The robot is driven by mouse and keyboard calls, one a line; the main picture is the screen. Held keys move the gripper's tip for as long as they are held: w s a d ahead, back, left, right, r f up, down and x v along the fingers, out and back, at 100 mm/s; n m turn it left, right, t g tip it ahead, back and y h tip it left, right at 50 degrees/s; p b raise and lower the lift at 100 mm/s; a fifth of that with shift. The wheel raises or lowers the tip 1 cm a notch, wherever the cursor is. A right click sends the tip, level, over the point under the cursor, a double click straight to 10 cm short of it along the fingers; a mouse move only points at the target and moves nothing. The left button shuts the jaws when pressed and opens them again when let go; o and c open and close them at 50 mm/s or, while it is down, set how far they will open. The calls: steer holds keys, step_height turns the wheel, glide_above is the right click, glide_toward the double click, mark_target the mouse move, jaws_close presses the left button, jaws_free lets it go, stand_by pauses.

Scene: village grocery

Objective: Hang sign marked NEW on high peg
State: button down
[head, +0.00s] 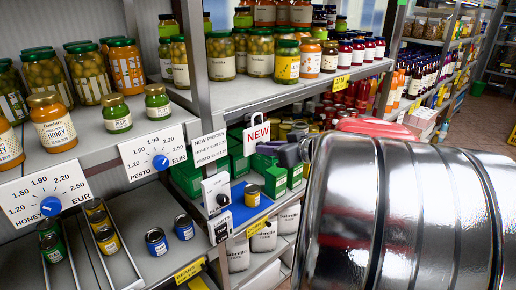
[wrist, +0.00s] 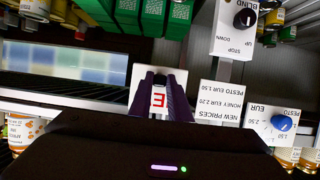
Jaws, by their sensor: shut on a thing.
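The sign marked NEW (head: 256,134) is a small white card with red letters and a handle-like top, held upright in front of the middle shelves. My gripper (head: 292,153) is shut on it from the right. In the wrist view, the purple fingers of my gripper (wrist: 160,85) cover much of the sign (wrist: 158,99), leaving a red letter E showing between them. I cannot make out the high peg in either view.
A NEW PRICES card (head: 209,148) is left of the sign, near a shelf upright. Dial panels for honey (head: 45,193) and pesto (head: 152,152) front the left shelves. A blind switch box (head: 216,190) is below. Jars (head: 240,52) stand above; green boxes (head: 276,181) sit behind.

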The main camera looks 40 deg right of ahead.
steer(key=shift+x, duration=0.85)
steer(key=shift+f, duration=0.2)
steer(key=c, duration=1.6)
jaws_free()
steer(key=v, duration=1.3)
steer(key=shift+s+r, duration=0.2)
steer(key=shift+s, duration=0.15)
